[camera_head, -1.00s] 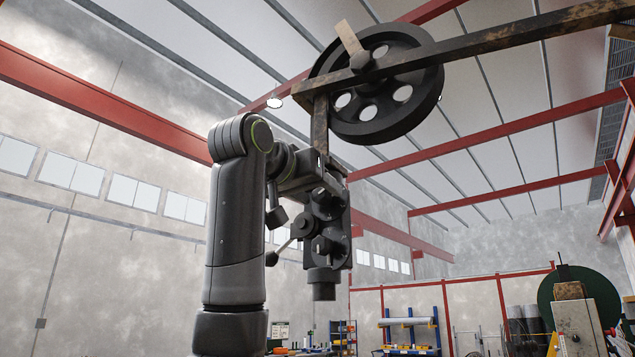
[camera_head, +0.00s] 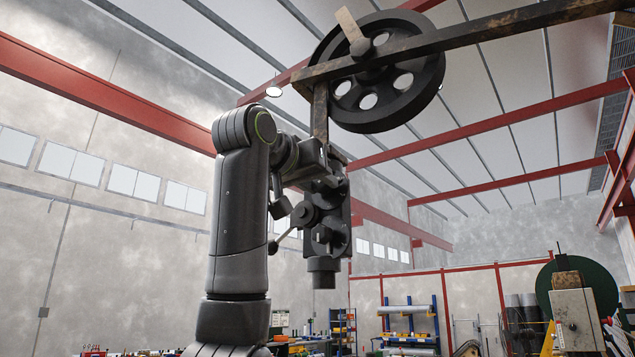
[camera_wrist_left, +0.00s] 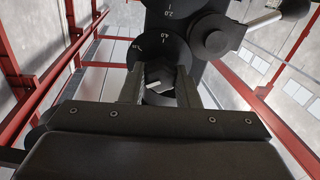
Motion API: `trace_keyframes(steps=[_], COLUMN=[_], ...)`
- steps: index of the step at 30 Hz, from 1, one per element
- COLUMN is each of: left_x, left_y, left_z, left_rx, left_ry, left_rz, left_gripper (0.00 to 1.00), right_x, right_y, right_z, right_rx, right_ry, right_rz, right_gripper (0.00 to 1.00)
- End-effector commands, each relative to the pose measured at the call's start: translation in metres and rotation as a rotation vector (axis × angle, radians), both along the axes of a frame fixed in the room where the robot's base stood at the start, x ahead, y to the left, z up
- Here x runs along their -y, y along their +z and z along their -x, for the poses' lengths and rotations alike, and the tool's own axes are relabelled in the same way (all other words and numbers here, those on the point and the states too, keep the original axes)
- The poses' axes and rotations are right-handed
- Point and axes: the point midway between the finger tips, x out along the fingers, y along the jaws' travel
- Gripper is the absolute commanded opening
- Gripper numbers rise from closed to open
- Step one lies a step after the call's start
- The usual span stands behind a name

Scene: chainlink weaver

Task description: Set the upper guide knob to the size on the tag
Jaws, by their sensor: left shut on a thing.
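My left gripper (camera_head: 322,178) is at the upper part of a dark guide unit (camera_head: 326,232), which hangs below a rusty bar. In the left wrist view its two fingers (camera_wrist_left: 160,88) are shut on the dark upper guide knob (camera_wrist_left: 158,72), which has a short pale pointer line. A second dial (camera_wrist_left: 172,12) shows a 2.0 mark. I cannot make out a size tag in either view. My right gripper is not in view.
A large dark spoked wheel (camera_head: 385,92) and a rusty bar (camera_head: 470,34) are above the unit. A lever with a ball end (camera_head: 274,247) sticks out to its left. A grey box (camera_head: 578,320) and shelving (camera_head: 408,312) stand lower right, farther back.

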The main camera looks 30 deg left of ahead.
Motion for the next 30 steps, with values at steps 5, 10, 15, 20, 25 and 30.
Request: trace_keyframes(steps=[5,10,15,20,25,30], left_x=[0.0,0.0,0.0,-0.001,-0.001,-0.001], left_y=[-0.001,-0.002,-0.002,-0.001,-0.001,-0.001], left_z=[0.0,0.0,0.0,0.0,0.0,0.0], left_rx=[0.003,0.008,0.015,0.022,0.027,0.033], left_ry=[0.001,0.0,0.0,0.001,0.001,0.0], left_rz=[0.08,0.208,0.367,0.519,0.674,0.81], left_gripper=[0.06,0.06,0.06,0.06,0.06,0.06], right_x=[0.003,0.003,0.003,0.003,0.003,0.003], right_y=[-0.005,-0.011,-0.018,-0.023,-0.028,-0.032], right_z=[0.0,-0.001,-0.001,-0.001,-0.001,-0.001], right_rx=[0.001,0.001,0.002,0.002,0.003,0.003], right_ry=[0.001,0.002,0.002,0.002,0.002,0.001], right_rz=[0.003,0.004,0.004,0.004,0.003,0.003], right_gripper=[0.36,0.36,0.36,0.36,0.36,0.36])
